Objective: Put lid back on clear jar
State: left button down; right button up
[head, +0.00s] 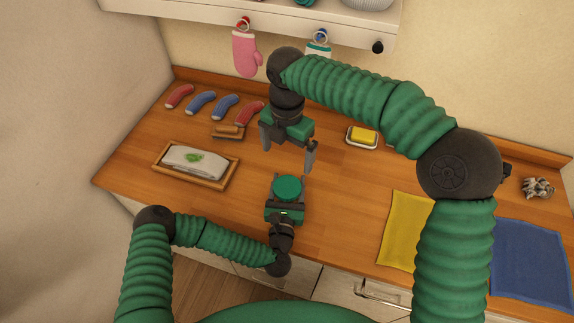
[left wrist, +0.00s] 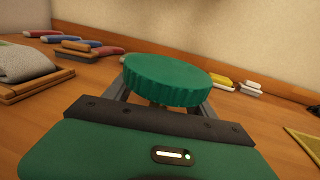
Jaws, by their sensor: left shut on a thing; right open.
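A green, ridged round lid (head: 287,187) is near the front middle of the counter, and it also shows in the left wrist view (left wrist: 166,78). It lies level above the fingers of my left gripper (head: 287,192). That gripper is shut on what is under the lid, which seems to be the clear jar; the lid hides nearly all of it. I cannot tell whether the lid is fully seated. My right gripper (head: 288,148) is open and empty, pointing down, a little behind and above the lid, apart from it.
On the wooden counter, a tray with a folded cloth (head: 195,165) and several red and blue socks (head: 200,102) lie left. A yellow block on a dish (head: 362,136) is behind right. Yellow (head: 404,225) and blue (head: 528,258) cloths lie right. A pink mitt (head: 246,53) hangs behind.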

pick_arm(q)
jog(key=shift+c, duration=1.1)
grip_release()
pick_arm(e)
notch_tip(320, 180, up, 3)
jog(key=shift+f, duration=0.15)
